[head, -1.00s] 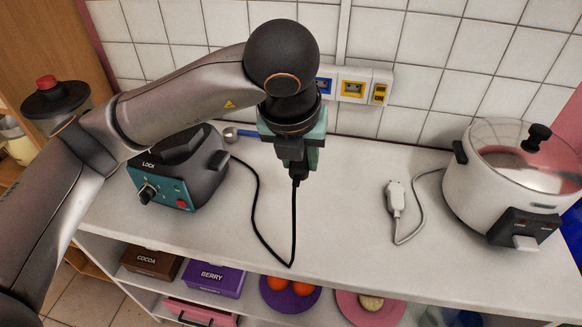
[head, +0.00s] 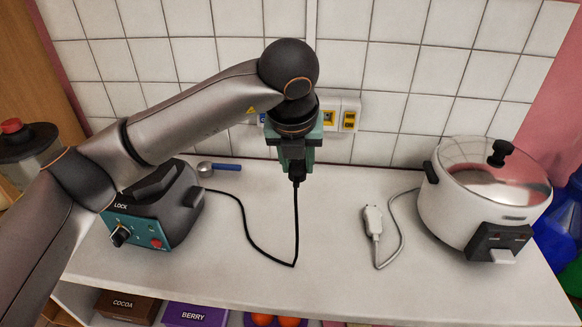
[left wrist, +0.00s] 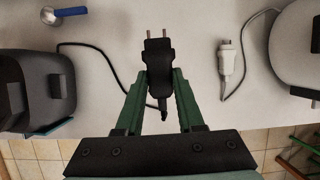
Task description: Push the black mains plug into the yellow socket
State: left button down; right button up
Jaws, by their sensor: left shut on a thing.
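The black mains plug (left wrist: 157,68) is between the green fingers of my left gripper (left wrist: 160,88), with its two pins pointing away from the gripper. In the head view my left gripper (head: 294,160) is in front of the wall outlets, and the plug's lower end (head: 296,181) shows below it with the black cord hanging down. The yellow socket (head: 328,118) is on the wall strip, just right of my left gripper and partly hidden by it. The pins are hidden in the head view, so I cannot tell how far they are from the wall. My right gripper is not in view.
A black and teal blender base (head: 160,215) stands left on the white shelf (head: 330,220). A blue-handled scoop (head: 225,167) lies behind it. A white plug (head: 373,222) lies right of centre, beside a white rice cooker (head: 470,205). A blue socket is mostly hidden.

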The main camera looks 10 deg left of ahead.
pick_arm(q)
jog(key=w+d+p, duration=0.4)
jog(key=w+p, duration=0.1)
jog(key=w, duration=0.5)
jog(key=shift+w, duration=0.35)
jog(key=shift+d, duration=0.1)
dwell(0.5)
jog(key=shift+p, duration=0.4)
dwell(0.3)
jog(key=shift+r, duration=0.1)
